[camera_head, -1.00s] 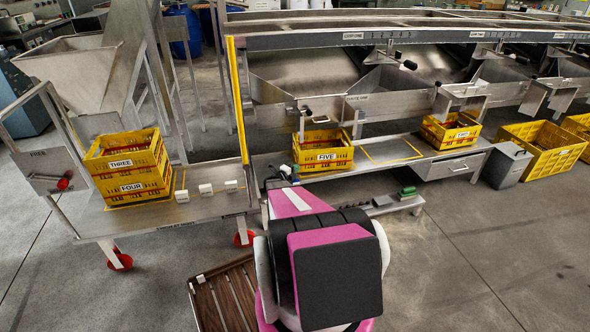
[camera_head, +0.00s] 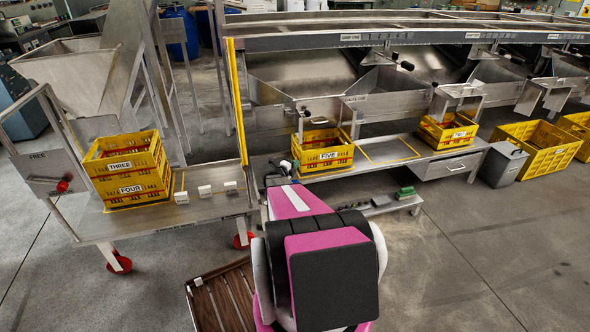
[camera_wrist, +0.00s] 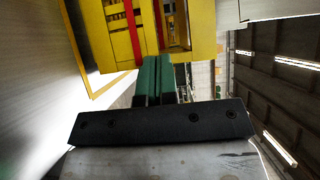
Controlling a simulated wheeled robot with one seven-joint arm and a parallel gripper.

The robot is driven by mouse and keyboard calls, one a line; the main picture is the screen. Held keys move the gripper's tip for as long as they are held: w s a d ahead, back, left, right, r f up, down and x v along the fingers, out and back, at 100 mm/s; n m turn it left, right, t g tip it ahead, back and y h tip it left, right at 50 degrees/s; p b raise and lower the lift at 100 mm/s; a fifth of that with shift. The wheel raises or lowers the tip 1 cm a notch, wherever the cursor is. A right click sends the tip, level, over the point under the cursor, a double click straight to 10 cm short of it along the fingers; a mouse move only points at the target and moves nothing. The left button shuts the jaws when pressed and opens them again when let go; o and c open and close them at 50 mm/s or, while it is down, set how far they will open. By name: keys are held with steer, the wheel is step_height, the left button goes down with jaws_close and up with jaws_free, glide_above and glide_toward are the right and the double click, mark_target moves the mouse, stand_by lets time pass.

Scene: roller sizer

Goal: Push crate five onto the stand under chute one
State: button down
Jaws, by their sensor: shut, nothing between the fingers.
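Crate five (camera_head: 329,166) is a yellow crate labelled FIVE, upright at the left part of the shelf below the sizer. To its right a yellow outline (camera_head: 388,161) marks an empty place on the stand, below the chute front (camera_head: 392,103). My gripper (camera_head: 292,167) is low at the left side of crate five, partly hidden by my arm. In the wrist view its green fingers (camera_wrist: 154,80) are together and empty, with tips at the yellow crate wall (camera_wrist: 190,30). They look to be touching it, but the exact contact is hard to see.
Crates three (camera_head: 121,149) and four (camera_head: 130,190) are stacked on a cart (camera_head: 215,208) at left. Crate two (camera_head: 447,132) stands right of the outline. A chute handle (camera_head: 318,121) hangs above crate five. A slatted wooden pallet (camera_head: 222,298) lies on the floor.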

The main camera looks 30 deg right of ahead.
step_height(320, 180, up, 13)
steer(key=x, duration=2.1)
steer(key=shift+f, duration=0.55)
steer(key=shift+s, duration=0.1)
